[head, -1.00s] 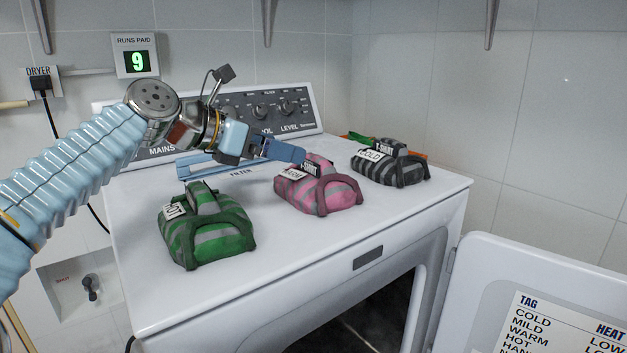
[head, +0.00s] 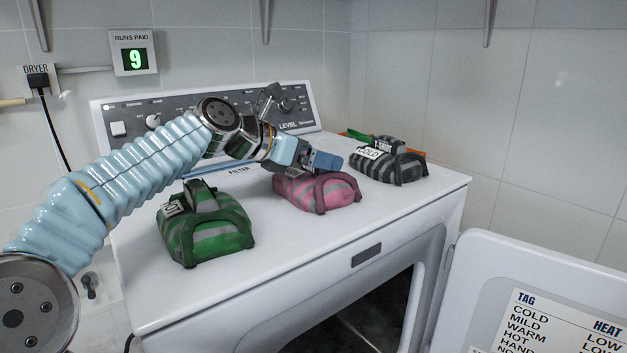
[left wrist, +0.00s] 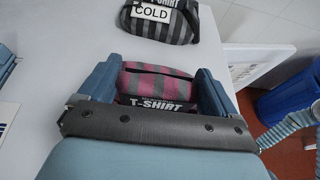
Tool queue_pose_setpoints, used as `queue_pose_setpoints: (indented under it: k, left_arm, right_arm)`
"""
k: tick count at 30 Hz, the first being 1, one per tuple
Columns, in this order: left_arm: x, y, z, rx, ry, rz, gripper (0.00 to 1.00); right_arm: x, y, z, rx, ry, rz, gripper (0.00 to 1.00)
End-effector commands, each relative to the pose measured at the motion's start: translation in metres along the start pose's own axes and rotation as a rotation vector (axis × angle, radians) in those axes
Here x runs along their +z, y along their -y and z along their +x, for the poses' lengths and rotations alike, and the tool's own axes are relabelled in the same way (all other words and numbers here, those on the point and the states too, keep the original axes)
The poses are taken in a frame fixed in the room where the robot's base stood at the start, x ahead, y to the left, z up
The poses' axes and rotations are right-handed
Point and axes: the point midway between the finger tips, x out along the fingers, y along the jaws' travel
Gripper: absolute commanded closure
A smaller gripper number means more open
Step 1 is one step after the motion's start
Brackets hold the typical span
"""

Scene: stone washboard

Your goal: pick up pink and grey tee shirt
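The pink and grey tee shirt is a striped, strapped bundle (head: 338,194) on top of the white dryer, between the green and black bundles. My left gripper (head: 318,158) is over its upper back part and hides some of it and its tag. In the left wrist view the pink and grey tee shirt (left wrist: 158,84) lies between the two blue fingers of my left gripper (left wrist: 157,70), with its T-SHIRT label near the palm. The fingers are spread, one on each side; whether they touch the cloth is unclear. My right gripper is not in view.
A green and grey bundle tagged HOT (head: 207,228) sits at the left. A black and grey bundle tagged COLD (head: 390,164) sits behind right. The dryer (head: 290,268) has a control panel behind and an open door (head: 490,270) at front right. Its front top is clear.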

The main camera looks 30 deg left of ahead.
Motion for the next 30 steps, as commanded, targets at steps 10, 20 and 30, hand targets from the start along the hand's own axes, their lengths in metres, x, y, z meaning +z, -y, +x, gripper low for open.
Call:
queue_pose_setpoints:
  k: [10,20,30]
  left_arm:
    - [0.000,0.000,0.000,0.000,0.000,0.000,0.64]
    - [0.002,0.000,-0.001,0.001,0.001,0.000,0.73]
    - [0.043,-0.003,-0.040,0.006,0.006,0.000,0.73]
  right_arm:
    - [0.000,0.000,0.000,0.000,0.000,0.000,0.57]
    - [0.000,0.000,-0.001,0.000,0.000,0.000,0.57]
    - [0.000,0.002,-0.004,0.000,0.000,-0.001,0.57]
